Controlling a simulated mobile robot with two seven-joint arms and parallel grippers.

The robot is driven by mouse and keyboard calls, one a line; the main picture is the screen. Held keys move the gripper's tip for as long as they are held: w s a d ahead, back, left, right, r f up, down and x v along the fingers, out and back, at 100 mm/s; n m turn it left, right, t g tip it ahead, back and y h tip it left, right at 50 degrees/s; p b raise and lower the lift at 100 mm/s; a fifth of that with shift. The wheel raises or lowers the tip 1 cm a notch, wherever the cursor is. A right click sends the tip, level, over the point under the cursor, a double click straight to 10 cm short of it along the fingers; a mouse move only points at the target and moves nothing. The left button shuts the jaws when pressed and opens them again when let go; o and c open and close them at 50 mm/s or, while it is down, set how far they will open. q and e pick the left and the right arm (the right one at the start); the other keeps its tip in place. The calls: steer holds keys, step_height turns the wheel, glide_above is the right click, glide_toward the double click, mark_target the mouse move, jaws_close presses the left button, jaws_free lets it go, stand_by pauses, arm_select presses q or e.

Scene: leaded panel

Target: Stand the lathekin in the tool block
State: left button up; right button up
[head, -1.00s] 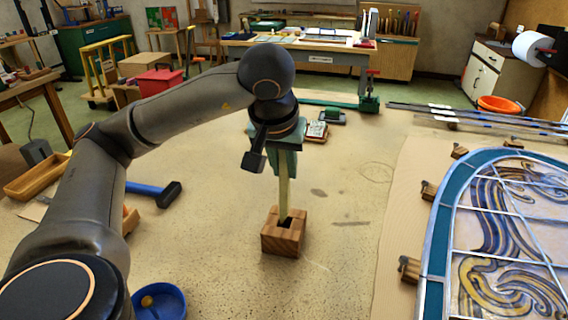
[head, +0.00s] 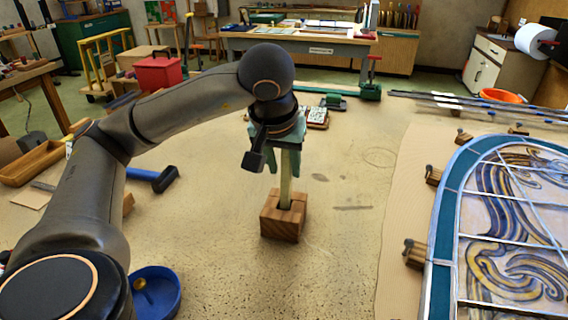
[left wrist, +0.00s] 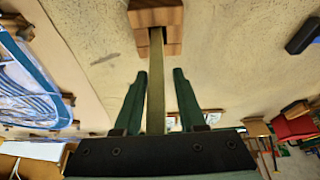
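The lathekin (head: 285,188) is a pale, flat stick standing upright with its lower end in the slot of the wooden tool block (head: 282,224). In the left wrist view the lathekin (left wrist: 155,85) runs from the tool block (left wrist: 157,22) back between my fingers. My left gripper (head: 285,170) is above the block, pointing down, with its green fingers on either side of the lathekin. In the left wrist view my left gripper (left wrist: 159,72) shows a gap on both sides of the stick, so it is open around it. The stick's upper end is hidden. My right gripper is out of view.
A blue bowl (head: 157,292) and a blue-handled hammer (head: 155,178) lie left of the block, near my arm. The leaded panel (head: 500,225) lies at the right, with wooden blocks along its edge. The bench between block and panel is clear.

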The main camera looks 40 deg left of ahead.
arm_select(q)
steer(key=shift+o, duration=1.2)
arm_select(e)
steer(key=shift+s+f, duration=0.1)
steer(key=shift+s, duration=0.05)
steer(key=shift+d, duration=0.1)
arm_select(q)
steer(key=shift+s+d+r, duration=0.1)
steer(key=shift+r, duration=0.3)
steer(key=p+v, duration=0.6)
steer(key=v, duration=0.5)
steer(key=shift+s+r, duration=0.2)
steer(key=shift+r, duration=0.1)
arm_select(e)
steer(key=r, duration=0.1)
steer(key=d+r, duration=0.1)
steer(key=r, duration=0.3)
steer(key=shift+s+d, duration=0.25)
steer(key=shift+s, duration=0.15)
